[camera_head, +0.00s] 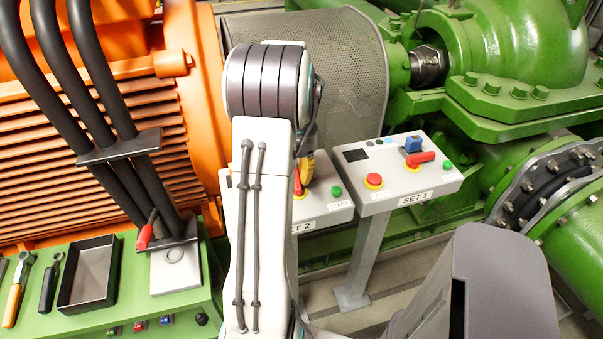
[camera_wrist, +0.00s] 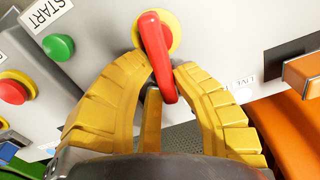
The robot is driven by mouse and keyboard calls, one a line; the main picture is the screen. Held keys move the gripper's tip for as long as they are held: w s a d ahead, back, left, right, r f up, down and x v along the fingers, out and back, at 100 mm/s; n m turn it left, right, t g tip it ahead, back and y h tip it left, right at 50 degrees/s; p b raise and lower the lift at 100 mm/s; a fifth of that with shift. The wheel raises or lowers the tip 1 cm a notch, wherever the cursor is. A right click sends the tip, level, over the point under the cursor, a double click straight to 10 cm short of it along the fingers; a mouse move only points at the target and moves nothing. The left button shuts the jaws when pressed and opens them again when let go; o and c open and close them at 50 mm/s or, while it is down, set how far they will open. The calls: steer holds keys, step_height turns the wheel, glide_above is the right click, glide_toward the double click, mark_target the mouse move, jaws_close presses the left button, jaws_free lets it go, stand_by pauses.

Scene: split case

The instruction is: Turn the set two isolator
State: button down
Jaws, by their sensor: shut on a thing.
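The set two isolator handle (camera_wrist: 157,50) is a red lever on a yellow disc, on a grey panel in the wrist view. My gripper (camera_wrist: 160,72) has its yellow fingers on both sides of the lever's lower part, shut on it. In the head view, the SET 2 box (camera_head: 328,205) is partly hidden behind my arm. The yellow of my gripper (camera_head: 303,168) shows just right of the arm, above a bit of red. The green START button (camera_wrist: 58,47) is left of the handle in the wrist view.
The SET 1 box (camera_head: 377,205) stands close on the right, with a red button (camera_head: 374,180), a blue padlock-like part (camera_head: 413,145) and its own red handle (camera_head: 420,160). A green bench (camera_head: 35,318) with tools and a black tray (camera_head: 88,300) is at left.

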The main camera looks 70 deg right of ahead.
steer(key=shift+w+a+f+n, duration=0.15)
steer(key=shift+w+n, duration=0.1)
steer(key=shift+n, duration=0.75)
steer(key=c, duration=1)
jaws_free()
step_height(320, 180, up, 12)
steer(key=shift+r, duration=0.1)
stand_by(0.4)
